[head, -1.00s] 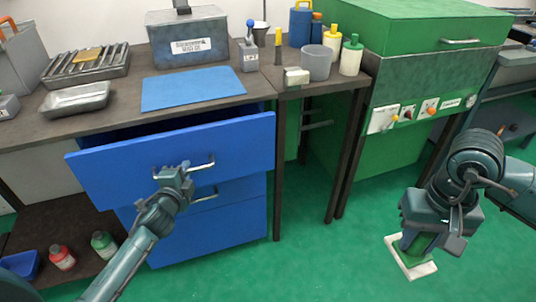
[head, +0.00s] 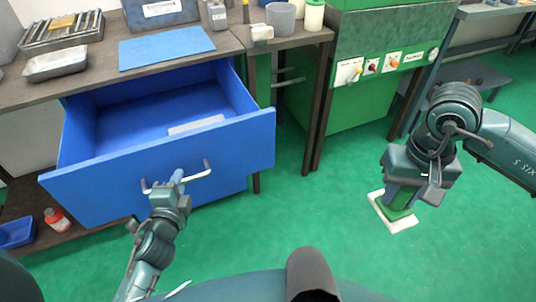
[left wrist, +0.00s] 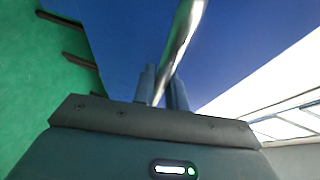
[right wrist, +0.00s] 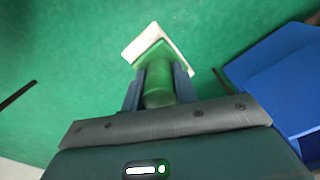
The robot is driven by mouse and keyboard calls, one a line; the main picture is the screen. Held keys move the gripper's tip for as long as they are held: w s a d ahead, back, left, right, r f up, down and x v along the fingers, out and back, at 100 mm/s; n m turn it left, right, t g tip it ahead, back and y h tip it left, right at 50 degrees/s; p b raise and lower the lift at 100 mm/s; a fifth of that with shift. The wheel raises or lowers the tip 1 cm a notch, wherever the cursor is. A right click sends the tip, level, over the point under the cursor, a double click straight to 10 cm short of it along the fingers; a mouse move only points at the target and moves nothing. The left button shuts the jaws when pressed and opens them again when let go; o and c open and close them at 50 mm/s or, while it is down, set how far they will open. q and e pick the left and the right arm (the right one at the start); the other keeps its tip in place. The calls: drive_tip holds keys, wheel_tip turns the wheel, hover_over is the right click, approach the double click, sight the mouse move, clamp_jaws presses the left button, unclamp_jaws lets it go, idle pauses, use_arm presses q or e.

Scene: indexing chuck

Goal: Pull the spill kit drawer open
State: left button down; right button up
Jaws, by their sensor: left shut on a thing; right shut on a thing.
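The blue spill kit drawer (head: 170,168) stands well out from its cabinet under the bench in the head view. A pale flat item (head: 196,125) lies inside it, and the rest of the visible floor is bare. My left gripper (head: 177,179) is shut on the drawer's metal bar handle (head: 201,172). In the left wrist view the bar (left wrist: 178,50) passes between the fingers. My right gripper (head: 397,207) is shut on a green block-like thing with a white plate (head: 400,222) at its end, held over the floor at the right. The green part (right wrist: 158,85) sits between its fingers.
A blue mat (head: 166,47) and a metal tray (head: 56,63) lie on the bench above the drawer. A green machine (head: 345,95) stands to the right. A red bottle (head: 57,219) and blue bin (head: 17,233) are low at left. Green floor is clear between my arms.

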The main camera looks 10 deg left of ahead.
use_arm(q)
drive_tip(key=shift+s+d, duration=0.35)
drive_tip(key=shift+s, duration=0.3)
use_arm(e)
drive_tip(key=shift+s, duration=0.1)
use_arm(q)
drive_tip(key=c, duration=1.4)
unclamp_jaws()
drive_tip(key=shift+c, duration=0.2)
use_arm(e)
drive_tip(key=shift+f, duration=0.2)
use_arm(q)
drive_tip(key=v, duration=0.7)
drive_tip(key=shift+s, duration=0.25)
drive_tip(key=shift+d, duration=0.1)
